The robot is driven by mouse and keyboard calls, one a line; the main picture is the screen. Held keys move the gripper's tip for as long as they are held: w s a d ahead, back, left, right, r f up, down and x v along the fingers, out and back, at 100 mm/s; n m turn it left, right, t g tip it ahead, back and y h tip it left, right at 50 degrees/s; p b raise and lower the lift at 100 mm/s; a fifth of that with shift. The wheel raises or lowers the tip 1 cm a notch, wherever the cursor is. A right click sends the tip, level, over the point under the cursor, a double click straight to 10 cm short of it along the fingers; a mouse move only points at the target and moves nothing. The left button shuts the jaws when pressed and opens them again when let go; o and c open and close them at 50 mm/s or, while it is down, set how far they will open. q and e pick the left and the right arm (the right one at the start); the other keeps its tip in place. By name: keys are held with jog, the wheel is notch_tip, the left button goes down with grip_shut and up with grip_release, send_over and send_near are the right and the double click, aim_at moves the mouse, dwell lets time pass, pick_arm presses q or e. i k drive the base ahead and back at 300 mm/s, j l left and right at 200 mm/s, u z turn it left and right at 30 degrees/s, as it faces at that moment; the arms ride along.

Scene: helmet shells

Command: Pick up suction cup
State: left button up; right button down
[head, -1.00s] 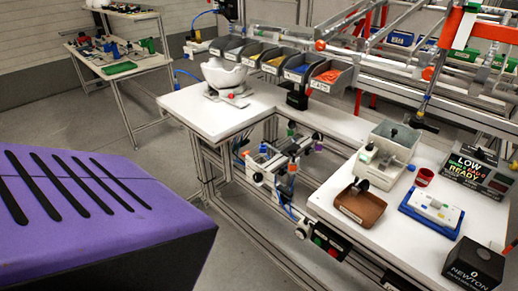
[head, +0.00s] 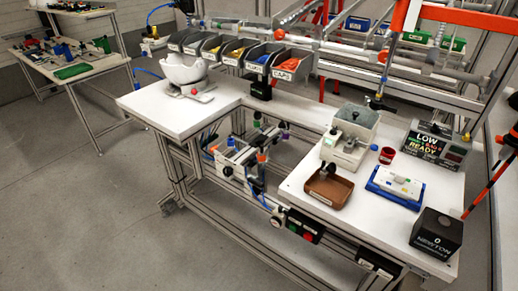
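I cannot single out a suction cup for certain. A small dark upright piece (head: 323,171) stands at the brown tray (head: 338,199) on the front part of the white workbench; it is too small to identify. A dark-tipped tool (head: 377,102) hangs from the frame above the bench's right part. Neither of my grippers shows in the head view.
The white workbench (head: 190,122) bends in an L. A white helmet shell (head: 183,69) rests on its left part, near several grey bins (head: 257,57). A grey-white box (head: 353,128), red cup (head: 387,155), blue tray (head: 376,189) and black box (head: 437,232) stand right. Floor (head: 80,220) is clear at left.

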aim_at(260, 144)
jog(key=j+z, duration=0.1)
jog(key=z, duration=0.3)
jog(key=i+j+z, duration=0.1)
jog(key=z, duration=0.3)
jog(key=j+z, duration=0.25)
jog(key=z, duration=0.2)
jog(key=j+z, duration=0.15)
jog(key=z, duration=0.25)
jog(key=j+z, duration=0.3)
jog(key=j, duration=0.2)
jog(key=k+j+z, duration=0.3)
jog(key=j, duration=0.2)
jog(key=i, duration=0.1)
